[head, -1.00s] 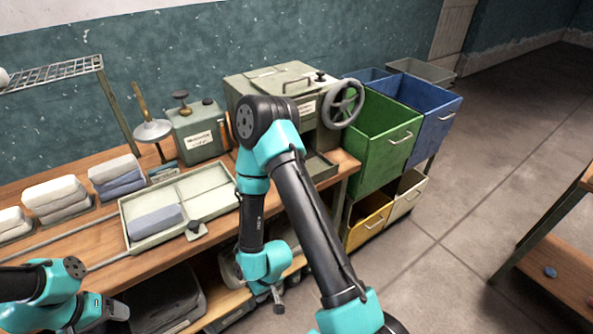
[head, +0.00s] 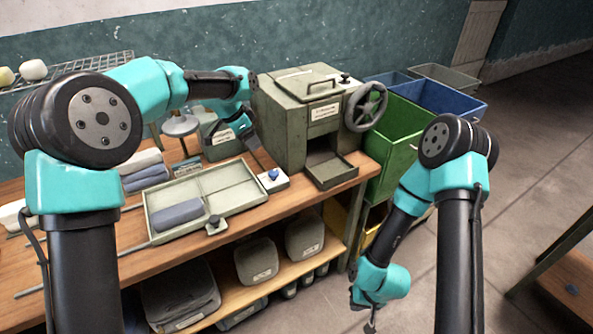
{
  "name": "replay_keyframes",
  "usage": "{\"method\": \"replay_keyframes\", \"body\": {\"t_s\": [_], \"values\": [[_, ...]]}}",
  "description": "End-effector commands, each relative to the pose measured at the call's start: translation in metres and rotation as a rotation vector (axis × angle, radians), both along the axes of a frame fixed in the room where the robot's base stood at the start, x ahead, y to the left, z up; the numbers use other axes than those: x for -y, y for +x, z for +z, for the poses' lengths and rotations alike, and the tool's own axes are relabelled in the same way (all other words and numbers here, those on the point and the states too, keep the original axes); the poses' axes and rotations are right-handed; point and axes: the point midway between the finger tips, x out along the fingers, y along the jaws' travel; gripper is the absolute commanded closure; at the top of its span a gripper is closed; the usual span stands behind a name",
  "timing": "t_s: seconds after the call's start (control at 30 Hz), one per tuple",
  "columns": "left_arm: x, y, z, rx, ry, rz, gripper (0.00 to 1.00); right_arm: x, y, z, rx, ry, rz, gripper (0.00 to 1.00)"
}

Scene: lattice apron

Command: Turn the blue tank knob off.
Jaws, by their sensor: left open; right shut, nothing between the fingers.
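A blue knob (head: 273,175) sits on a small pale block (head: 271,184) on the bench, just right of the divided tray. My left gripper (head: 241,138) is open, above and left of the knob, in front of a grey-green tank (head: 221,152). It is apart from the knob and hides much of the tank, including its top. Which way the knob is turned is too small to tell. My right gripper (head: 371,322) is shut and empty, pointing down in front of the bench at the right.
The divided tray (head: 235,205) holds a grey folded cloth (head: 178,214). A grey-green press (head: 300,125) with a handwheel (head: 365,106) stands behind the knob. Green (head: 400,135) and blue (head: 450,105) bins stand right. The bench's front edge is clear near the knob.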

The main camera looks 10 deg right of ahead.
Motion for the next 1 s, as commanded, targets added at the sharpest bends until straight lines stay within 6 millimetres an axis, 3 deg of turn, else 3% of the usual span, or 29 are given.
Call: {"method": "replay_keyframes", "body": {"t_s": [0.37, 0.57, 1.0], "values": [[-0.001, 0.002, -0.001, 0.005, 0.001, -0.002, 0.33, 0.0, 0.0, 0.0, 0.0, 0.0, 0.0, 1.0], [0.004, 0.004, -0.013, 0.002, 0.002, -0.002, 0.33, 0.0, 0.0, 0.0, 0.0, 0.0, 0.0, 1.0], [0.028, 0.015, -0.078, 0.001, 0.002, -0.002, 0.33, 0.0, 0.0, 0.0, 0.0, 0.0, 0.0, 1.0]]}}
